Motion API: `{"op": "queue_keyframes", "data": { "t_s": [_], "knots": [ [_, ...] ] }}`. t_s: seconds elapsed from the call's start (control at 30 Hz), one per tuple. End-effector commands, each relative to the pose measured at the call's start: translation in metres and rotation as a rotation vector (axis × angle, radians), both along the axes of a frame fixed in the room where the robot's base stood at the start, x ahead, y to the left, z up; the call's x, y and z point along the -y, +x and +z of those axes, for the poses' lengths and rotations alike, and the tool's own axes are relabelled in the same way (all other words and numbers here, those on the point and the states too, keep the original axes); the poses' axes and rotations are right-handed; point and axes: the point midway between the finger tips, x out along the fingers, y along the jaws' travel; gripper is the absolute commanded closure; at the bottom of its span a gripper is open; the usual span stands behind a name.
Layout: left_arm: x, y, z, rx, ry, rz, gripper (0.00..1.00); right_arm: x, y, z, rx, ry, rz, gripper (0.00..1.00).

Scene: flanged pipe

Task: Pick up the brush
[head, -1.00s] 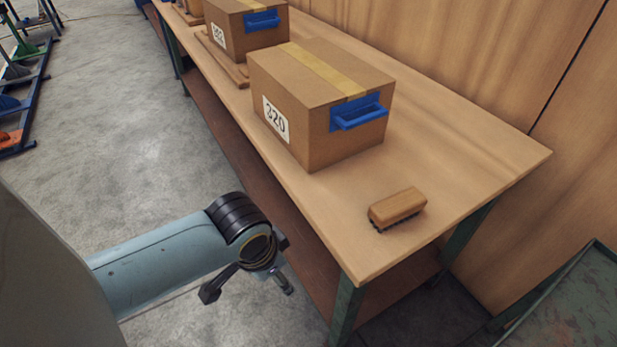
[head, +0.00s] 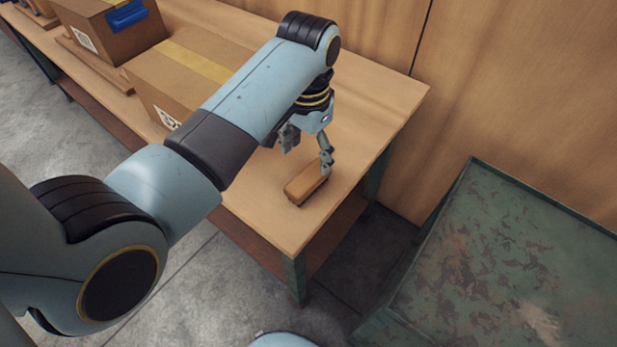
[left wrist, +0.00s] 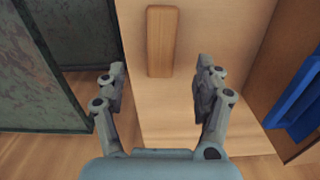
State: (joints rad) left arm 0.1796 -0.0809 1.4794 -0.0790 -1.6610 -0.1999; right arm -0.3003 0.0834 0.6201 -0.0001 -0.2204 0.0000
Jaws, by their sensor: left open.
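The brush (head: 306,184) has a light wooden back and dark bristles underneath. It lies bristles down on the wooden table (head: 262,212), near the front end. My left gripper (head: 307,152) is open and empty above the table, just behind the brush in the head view. In the left wrist view the brush (left wrist: 162,42) lies beyond the two spread fingertips of my left gripper (left wrist: 160,85), about midway between them sideways. The fingers do not appear to touch it. My right gripper is not in view.
A cardboard box (head: 157,82) stands on the table, partly hidden by my left arm. Its blue handle (left wrist: 298,98) shows at the right in the left wrist view. Another box (head: 105,28) stands farther back. A worn green metal surface (head: 500,260) is at the right.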

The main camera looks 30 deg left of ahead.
Motion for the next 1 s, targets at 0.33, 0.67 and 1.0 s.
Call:
{"op": "queue_keyframes", "data": {
  "t_s": [0.33,0.67,1.0],
  "knots": [
    [-0.001,0.0,-0.041,0.0,0.001,0.001,0.31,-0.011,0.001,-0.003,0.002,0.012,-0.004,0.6],
    [-0.001,0.003,-0.085,0.002,0.002,0.002,0.31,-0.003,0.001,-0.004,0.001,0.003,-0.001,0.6],
    [-0.001,0.003,-0.086,0.003,0.001,0.002,0.43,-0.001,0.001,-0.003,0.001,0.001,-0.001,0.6]
  ]
}}
